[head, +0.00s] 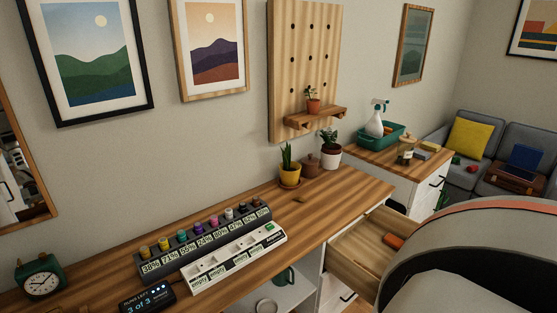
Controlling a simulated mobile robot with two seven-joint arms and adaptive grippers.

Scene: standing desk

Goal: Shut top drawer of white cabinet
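The top drawer (362,246) is pulled out from under the right end of the wooden desk. Its inside is bare wood, and a small orange object (394,241) lies in it. The white cabinet (333,288) below it shows only in part, with a lower front and a dark handle at the bottom edge. A large curved dark and grey part of mine hides the drawer's right end and front. Neither of my grippers is in view.
The desk (230,276) carries a clock (42,277), a labelled rack (207,240), a white tray (235,258) and potted plants. Another white cabinet (428,192) stands behind, bearing a green caddy (378,138). A mug (284,276) stands on the shelf beneath the desk.

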